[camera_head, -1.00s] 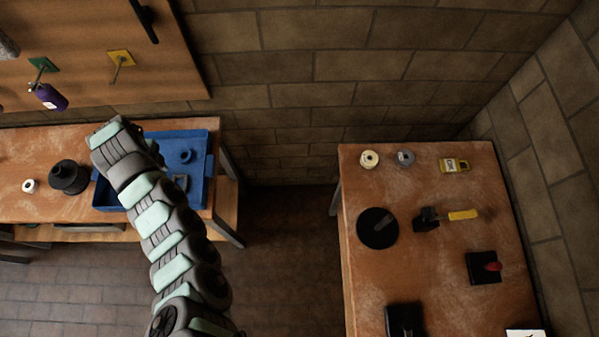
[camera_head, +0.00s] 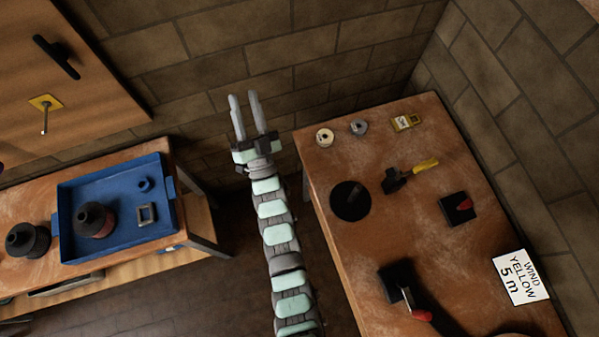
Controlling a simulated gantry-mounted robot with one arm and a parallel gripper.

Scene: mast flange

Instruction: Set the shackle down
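My gripper (camera_head: 246,115) is in the head view, in front of the brick wall between the two tables. Its two pale fingers point up the picture and stand apart, with nothing visible between them. I cannot pick out a shackle for certain. The blue tray (camera_head: 66,208) on the left table holds a dark, reddish-banded round piece (camera_head: 95,219), a small blue ring-like piece (camera_head: 144,185) and a small grey square frame (camera_head: 146,213). My gripper is to the right of the tray and apart from it.
The right table (camera_head: 335,257) carries two spools (camera_head: 324,138), a yellow-handled tool (camera_head: 396,181), a black disc (camera_head: 350,201) and two black blocks with red parts (camera_head: 458,208). A sign reads "WIND YELLOW 5 m" (camera_head: 520,277). A dark gap separates the tables.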

